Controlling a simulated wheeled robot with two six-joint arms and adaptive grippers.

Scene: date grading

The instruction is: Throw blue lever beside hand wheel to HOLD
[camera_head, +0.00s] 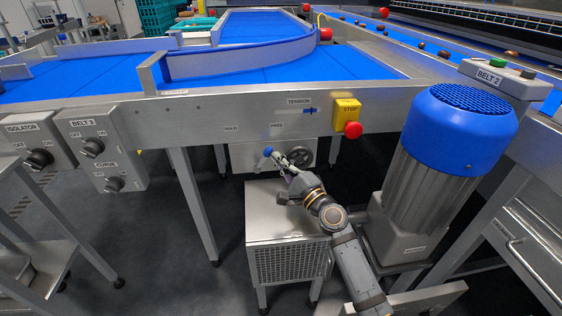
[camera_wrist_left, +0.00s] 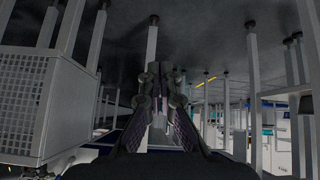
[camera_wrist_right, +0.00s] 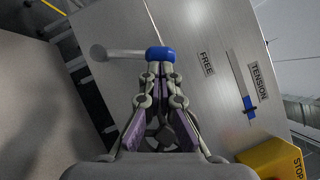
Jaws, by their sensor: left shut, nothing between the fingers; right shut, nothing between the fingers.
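The lever shows as a blue knob (camera_head: 268,151) in the head view, below the HOLD (camera_head: 231,128) and FREE (camera_head: 277,126) labels. In the right wrist view the blue knob (camera_wrist_right: 160,53) caps a pale metal rod (camera_wrist_right: 122,54) running left. My right gripper (camera_head: 281,160) is shut and empty, its tips right at the knob; I cannot tell whether they touch. It also fills the right wrist view (camera_wrist_right: 160,72). The hand wheel (camera_head: 302,156) is just right of it, partly covered by the gripper. My left gripper (camera_wrist_left: 154,72) is shut and empty, seen only in the left wrist view.
A yellow stop box (camera_head: 346,113) with a red button (camera_head: 353,130) is up to the right. A vented metal cabinet (camera_head: 290,262) stands below my right arm. A blue-capped motor (camera_head: 458,125) is to the right. The TENSION slider (camera_wrist_right: 249,103) is near.

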